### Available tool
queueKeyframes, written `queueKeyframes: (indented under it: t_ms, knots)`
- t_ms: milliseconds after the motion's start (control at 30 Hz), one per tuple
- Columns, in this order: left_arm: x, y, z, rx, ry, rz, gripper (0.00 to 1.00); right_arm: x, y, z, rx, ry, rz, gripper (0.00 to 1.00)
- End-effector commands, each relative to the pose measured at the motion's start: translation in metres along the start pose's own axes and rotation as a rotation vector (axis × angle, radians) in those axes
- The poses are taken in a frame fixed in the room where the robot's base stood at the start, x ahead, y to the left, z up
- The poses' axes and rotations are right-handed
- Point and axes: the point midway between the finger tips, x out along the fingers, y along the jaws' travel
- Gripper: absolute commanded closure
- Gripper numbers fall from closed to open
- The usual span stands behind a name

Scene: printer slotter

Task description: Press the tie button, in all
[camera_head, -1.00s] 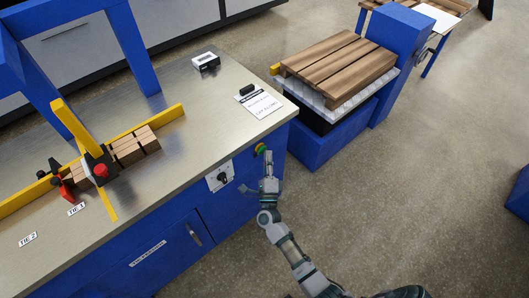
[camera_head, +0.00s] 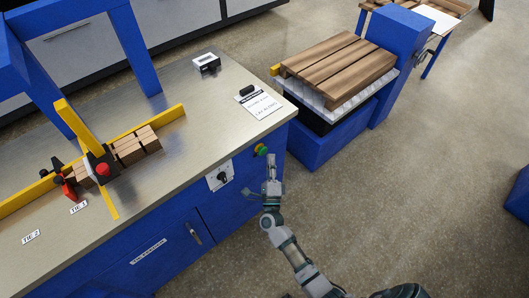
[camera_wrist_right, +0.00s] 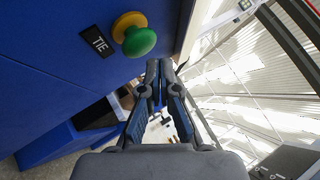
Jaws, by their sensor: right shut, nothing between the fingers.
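The tie button is a green mushroom button (camera_head: 262,149) on a yellow base, on the blue front face of the bench near its right end. In the right wrist view the green button (camera_wrist_right: 139,41) shows large beside a black label reading TIE (camera_wrist_right: 98,41). My right gripper (camera_head: 272,160) is shut and empty, just below and right of the button in the head view. In the wrist view its fingertips (camera_wrist_right: 159,66) are close together, a little below and right of the button, and appear apart from it. My left gripper is not in view.
A black rotary switch (camera_head: 221,177) is left of the button. On the metal benchtop (camera_head: 185,120) are a yellow fence (camera_head: 172,113), wooden blocks (camera_head: 128,151) and a white card (camera_head: 260,105). A blue stand with wooden planks (camera_head: 335,58) is at the right; floor between is clear.

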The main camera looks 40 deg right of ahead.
Motion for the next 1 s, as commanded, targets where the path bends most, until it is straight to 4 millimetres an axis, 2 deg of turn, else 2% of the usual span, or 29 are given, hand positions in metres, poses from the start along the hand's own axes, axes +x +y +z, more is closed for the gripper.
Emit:
queueKeyframes:
  t_ms: [167,600,1000]
  knots:
    - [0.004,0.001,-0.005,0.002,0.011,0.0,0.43,-0.003,-0.003,-0.002,-0.001,0.0,0.0,1.0]
    - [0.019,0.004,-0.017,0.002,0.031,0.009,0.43,-0.031,-0.024,-0.022,-0.001,-0.001,0.0,1.0]
    - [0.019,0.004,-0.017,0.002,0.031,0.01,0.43,-0.035,-0.025,-0.025,-0.001,0.0,0.0,1.0]
